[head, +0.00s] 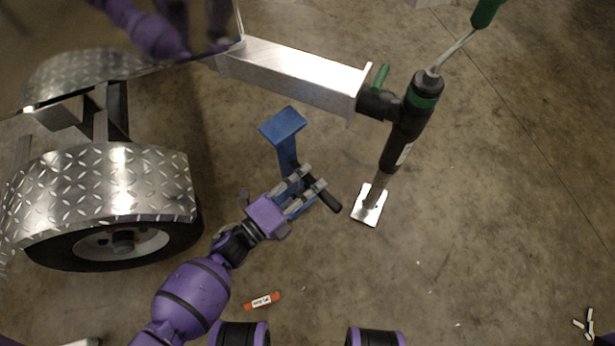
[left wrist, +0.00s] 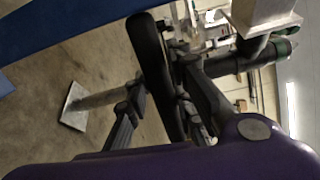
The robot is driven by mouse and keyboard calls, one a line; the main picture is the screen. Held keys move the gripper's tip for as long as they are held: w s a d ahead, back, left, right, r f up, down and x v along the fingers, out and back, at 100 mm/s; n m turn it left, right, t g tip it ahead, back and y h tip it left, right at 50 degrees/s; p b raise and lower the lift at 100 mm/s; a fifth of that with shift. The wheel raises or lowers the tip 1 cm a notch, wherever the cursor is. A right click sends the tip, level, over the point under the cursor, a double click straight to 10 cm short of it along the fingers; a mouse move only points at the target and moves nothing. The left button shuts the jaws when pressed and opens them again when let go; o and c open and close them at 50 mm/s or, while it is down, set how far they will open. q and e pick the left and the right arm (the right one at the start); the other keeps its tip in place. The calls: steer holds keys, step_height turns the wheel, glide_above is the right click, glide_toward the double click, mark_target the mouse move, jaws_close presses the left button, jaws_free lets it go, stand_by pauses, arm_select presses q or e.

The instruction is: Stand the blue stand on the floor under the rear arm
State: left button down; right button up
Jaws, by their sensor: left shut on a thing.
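The blue stand shows its flat top plate (head: 283,123) and part of its post in the head view. It looks tilted, and its lower part is hidden behind my left gripper. My left gripper (head: 308,188) is shut on the stand near its black handle bar (head: 328,198). In the left wrist view the black bar (left wrist: 153,70) lies between the fingers, with a blue part of the stand (left wrist: 70,28) at the upper left. The aluminium arm (head: 295,75) of the trailer is beyond the stand, up and right. My right gripper is not in view.
A black and green jack (head: 410,115) at the arm's end stands on a metal foot plate (head: 369,205), close right of the handle. A tread-plate fender (head: 110,185) with a wheel is on the left. An orange marker (head: 262,301) lies on the floor. The right floor is mostly clear.

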arm_select(q)
steer(key=shift+r+x, duration=0.25)
steer(key=shift+x, duration=0.9)
steer(key=shift+b+x, duration=0.55)
steer(key=shift+x, duration=0.7)
steer(key=w+d+b, duration=0.1)
steer(key=w+d+f+b, duration=0.1)
steer(key=shift+w+d, duration=0.25)
steer(key=shift+w, duration=0.1)
steer(key=c, duration=1.9)
jaws_free()
steer(key=shift+s+a+f, duration=0.15)
steer(key=shift+f, duration=0.3)
steer(key=o, duration=0.4)
steer(key=shift+c, duration=0.2)
